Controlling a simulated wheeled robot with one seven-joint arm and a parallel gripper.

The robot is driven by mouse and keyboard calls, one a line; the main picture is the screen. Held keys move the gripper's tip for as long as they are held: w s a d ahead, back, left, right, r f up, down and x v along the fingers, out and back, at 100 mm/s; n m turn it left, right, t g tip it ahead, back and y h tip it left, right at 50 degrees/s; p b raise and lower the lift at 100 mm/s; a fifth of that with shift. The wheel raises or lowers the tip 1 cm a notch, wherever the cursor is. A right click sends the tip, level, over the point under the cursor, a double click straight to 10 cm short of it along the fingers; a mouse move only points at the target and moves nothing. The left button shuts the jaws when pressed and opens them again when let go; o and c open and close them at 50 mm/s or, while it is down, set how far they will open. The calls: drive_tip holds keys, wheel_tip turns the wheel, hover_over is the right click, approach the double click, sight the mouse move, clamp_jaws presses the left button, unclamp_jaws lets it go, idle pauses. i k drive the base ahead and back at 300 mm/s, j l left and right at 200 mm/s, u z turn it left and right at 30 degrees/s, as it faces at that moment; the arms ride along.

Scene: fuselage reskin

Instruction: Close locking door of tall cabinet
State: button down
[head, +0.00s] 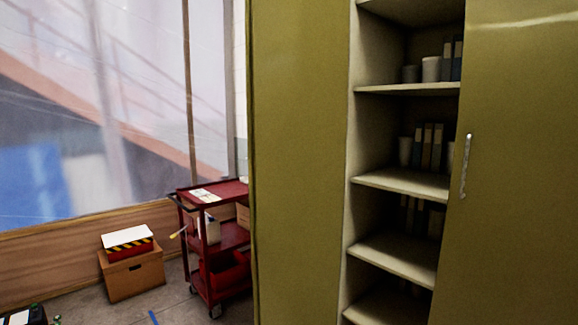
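The tall olive-green cabinet (298,160) fills the middle and right of the head view. One door (525,180) with a vertical metal handle (466,165) near its left edge stands at the right. A tall gap left of this door shows the open inside with several pale shelves (405,182). The door's hinge side is out of frame. I cannot tell whether the flat olive panel left of the gap is a side wall or another door. My gripper is not in view.
A red tool cart (221,237) stands on the floor just left of the cabinet. A cardboard box (133,275) sits further left, with a white-topped, striped box (128,243) on it. Binders (432,147) and cups stand on the shelves. Some grey floor is clear at the lower left.

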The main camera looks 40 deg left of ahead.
sight(297, 60)
drive_tip(key=j+z, duration=0.15)
drive_tip(key=j, duration=0.65)
drive_tip(key=j+z, duration=0.1)
drive_tip(key=j, duration=0.65)
drive_tip(key=j+z, duration=0.15)
drive_tip(key=j, duration=0.65)
drive_tip(key=k+j+z, duration=0.15)
drive_tip(key=j, duration=0.6)
drive_tip(key=k+j, duration=0.1)
drive_tip(key=j, duration=0.3)
drive_tip(key=k+j+z, duration=0.1)
drive_tip(key=j, duration=0.3)
drive_tip(key=k+j, duration=0.1)
drive_tip(key=j, duration=0.3)
drive_tip(key=k+j+z, duration=0.1)
drive_tip(key=j, duration=0.25)
drive_tip(key=k+j, duration=0.15)
drive_tip(key=j, duration=0.25)
drive_tip(key=k+j+z, duration=0.1)
drive_tip(key=j, duration=0.3)
drive_tip(key=j+u, duration=0.25)
drive_tip(key=u, duration=0.2)
drive_tip(key=k+j, duration=0.05)
